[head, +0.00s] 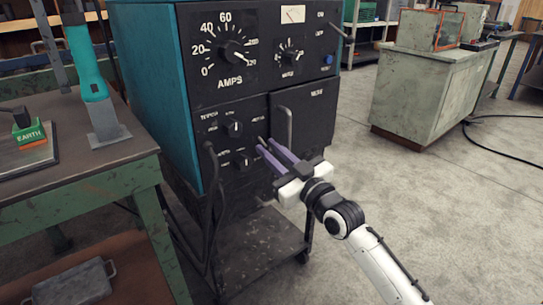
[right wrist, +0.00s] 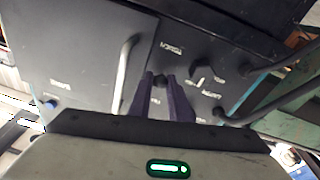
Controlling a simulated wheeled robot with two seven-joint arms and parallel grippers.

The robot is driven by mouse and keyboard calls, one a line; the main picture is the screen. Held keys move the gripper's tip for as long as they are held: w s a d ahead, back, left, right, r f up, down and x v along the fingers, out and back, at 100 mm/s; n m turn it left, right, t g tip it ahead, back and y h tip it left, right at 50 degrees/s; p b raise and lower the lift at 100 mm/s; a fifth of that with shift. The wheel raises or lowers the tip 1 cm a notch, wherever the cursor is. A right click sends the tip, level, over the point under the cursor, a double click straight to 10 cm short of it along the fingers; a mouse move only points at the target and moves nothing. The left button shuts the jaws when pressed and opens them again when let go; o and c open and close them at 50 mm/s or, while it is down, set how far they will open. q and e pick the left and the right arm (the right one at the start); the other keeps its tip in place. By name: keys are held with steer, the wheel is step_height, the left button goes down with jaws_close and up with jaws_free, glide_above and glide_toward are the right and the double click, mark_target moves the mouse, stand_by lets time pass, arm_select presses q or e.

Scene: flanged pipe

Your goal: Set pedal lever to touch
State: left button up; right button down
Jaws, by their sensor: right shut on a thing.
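The welding machine's black front panel (head: 230,108) stands in the middle of the head view. Its lower left section carries an upper knob (head: 235,128) and a lower knob (head: 242,160) with small labels. My right gripper (head: 263,146), with purple fingers, reaches this section from the lower right. In the right wrist view its fingertips (right wrist: 161,78) are shut on a small dark piece, which appears to be the pedal lever (right wrist: 160,82). The fingers hide much of it, so its setting cannot be read. Another dark knob (right wrist: 200,73) is just right of the fingers. My left gripper is not in view.
A bar handle (head: 288,127) sticks out close to the right of my fingers. The amps dial (head: 233,52) is above. A green bench (head: 140,160) with a teal-handled tool (head: 95,88) is at left. The floor right of the machine is clear up to a grey cabinet (head: 430,90).

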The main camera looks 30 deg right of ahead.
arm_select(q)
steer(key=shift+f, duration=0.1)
arm_select(e)
steer(key=c, duration=1.8)
jaws_free()
